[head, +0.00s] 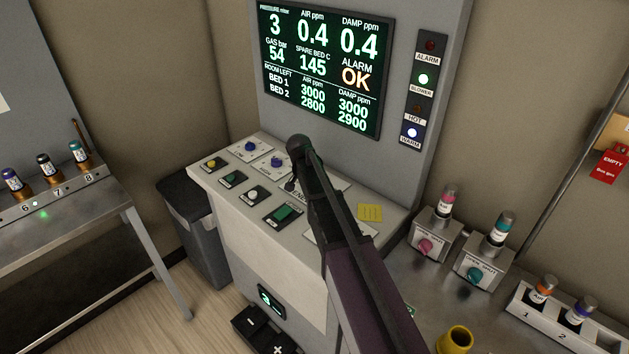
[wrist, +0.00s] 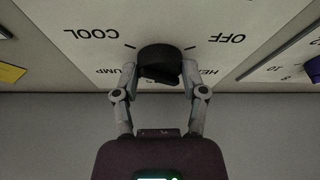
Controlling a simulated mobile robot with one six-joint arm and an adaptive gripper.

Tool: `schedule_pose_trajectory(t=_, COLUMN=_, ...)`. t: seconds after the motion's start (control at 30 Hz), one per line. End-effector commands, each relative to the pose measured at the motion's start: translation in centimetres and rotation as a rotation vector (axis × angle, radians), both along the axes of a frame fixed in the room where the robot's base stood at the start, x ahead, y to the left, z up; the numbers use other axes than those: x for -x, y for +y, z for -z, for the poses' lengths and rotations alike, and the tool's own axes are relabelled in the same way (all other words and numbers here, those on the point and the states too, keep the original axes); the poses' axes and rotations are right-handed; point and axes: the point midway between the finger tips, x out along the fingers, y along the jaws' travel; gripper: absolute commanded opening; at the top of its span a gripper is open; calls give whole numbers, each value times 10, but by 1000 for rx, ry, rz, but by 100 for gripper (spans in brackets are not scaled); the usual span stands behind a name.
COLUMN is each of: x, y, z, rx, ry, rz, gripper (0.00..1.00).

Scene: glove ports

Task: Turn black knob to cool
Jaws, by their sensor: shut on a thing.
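The black knob (wrist: 160,54) sits on a pale panel (wrist: 60,56) in the wrist view. The labels around it appear upside down: COOL (wrist: 92,33) at upper left, OFF (wrist: 231,38) at upper right, and two partly hidden labels below, one ending in UMP and one starting with HE. My gripper (wrist: 160,74) is shut on the knob, with one finger on each side. Which label the knob points to is not clear. In the head view my arm covers the knob and most of the gripper.
The console (head: 262,232) carries several other coloured knobs and a green switch (head: 284,214). A display (head: 324,62) above reads ALARM OK. The blower and warm lamps are lit. A yellow note (head: 370,212) lies right of my arm. A purple knob (wrist: 313,69) is at the wrist view's right edge.

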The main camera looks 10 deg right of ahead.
Motion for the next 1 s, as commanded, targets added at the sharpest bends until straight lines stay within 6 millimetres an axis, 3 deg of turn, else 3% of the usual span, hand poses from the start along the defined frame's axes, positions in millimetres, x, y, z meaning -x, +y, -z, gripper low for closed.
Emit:
schedule_pose_trajectory(t=0.03, x=2, y=0, z=1, rx=-2, ry=5, rz=1, gripper=8)
schedule_pose_trajectory(t=0.07, x=2, y=0, z=1, rx=-2, ry=5, rz=1, gripper=64)
schedule_pose_trajectory(t=0.17, x=1, y=0, z=1, rx=-2, ry=3, rz=0, gripper=91)
schedule_pose_trajectory(t=0.67, x=0, y=0, z=0, rx=0, ry=1, rz=-6, gripper=91)
schedule_pose_trajectory(t=1.0, x=2, y=-2, z=0, rx=-1, ry=1, rz=-104, gripper=91)
